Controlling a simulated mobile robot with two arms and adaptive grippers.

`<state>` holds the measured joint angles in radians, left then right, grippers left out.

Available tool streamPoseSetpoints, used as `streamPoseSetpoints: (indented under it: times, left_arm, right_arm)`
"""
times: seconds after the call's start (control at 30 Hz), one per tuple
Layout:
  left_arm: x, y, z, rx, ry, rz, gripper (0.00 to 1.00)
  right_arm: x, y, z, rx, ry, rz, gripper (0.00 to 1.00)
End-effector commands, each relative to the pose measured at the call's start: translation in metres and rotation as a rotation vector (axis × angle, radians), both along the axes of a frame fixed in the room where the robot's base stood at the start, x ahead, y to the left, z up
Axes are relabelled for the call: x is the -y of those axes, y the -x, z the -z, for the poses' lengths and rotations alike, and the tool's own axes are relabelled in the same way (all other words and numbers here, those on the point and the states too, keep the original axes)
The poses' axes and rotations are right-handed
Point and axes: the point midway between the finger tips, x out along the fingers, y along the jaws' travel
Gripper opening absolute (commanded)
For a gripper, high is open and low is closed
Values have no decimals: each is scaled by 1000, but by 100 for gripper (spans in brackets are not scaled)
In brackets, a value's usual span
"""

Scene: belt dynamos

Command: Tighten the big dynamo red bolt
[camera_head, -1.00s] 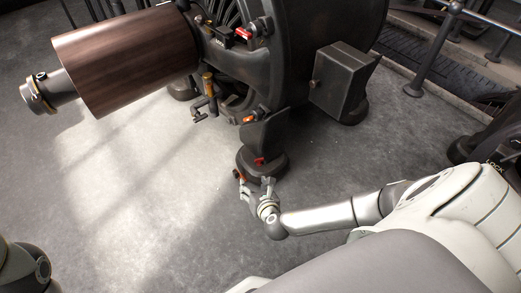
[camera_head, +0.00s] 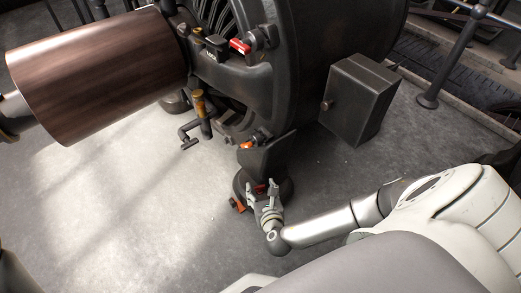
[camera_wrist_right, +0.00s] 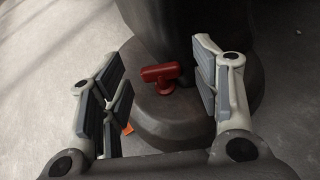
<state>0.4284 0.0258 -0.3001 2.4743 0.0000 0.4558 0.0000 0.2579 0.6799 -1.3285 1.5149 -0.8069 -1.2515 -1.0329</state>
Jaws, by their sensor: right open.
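The big dynamo (camera_head: 300,60) is a dark metal machine filling the top middle of the head view. Its round foot (camera_head: 285,187) stands on the floor. The red bolt (camera_head: 261,188) sits on top of this foot; in the right wrist view the red bolt (camera_wrist_right: 162,77) shows a T-shaped handle. My right gripper (camera_head: 262,192) is open at the foot. In the right wrist view its fingers (camera_wrist_right: 158,78) appear on either side of the bolt, with gaps to both. Whether the bolt lies at fingertip depth is unclear. My left gripper is out of view.
An orange part (camera_head: 238,205) lies beside the foot, left of my gripper. A wood-brown roller (camera_head: 95,75) juts out left. A dark box (camera_head: 358,98) stands right of the foot, and a railing post (camera_head: 445,70) farther right. Grey floor (camera_head: 130,200) is clear at left.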

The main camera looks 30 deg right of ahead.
Motion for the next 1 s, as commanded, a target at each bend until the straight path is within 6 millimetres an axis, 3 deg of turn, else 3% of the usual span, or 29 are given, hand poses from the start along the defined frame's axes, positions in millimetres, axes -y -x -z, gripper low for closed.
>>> streamPoseSetpoints:
  times: [0.37, 0.7, 1.0]
  left_arm:
    - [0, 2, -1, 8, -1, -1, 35]
    - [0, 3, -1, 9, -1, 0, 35]
    - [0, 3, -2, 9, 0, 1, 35]
  right_arm:
    - [-2, 2, 2, -1, 0, 0, 57]
    - [-2, 2, 2, -1, 0, 0, 13]
    - [-2, 1, 1, 0, 1, 4, 12]
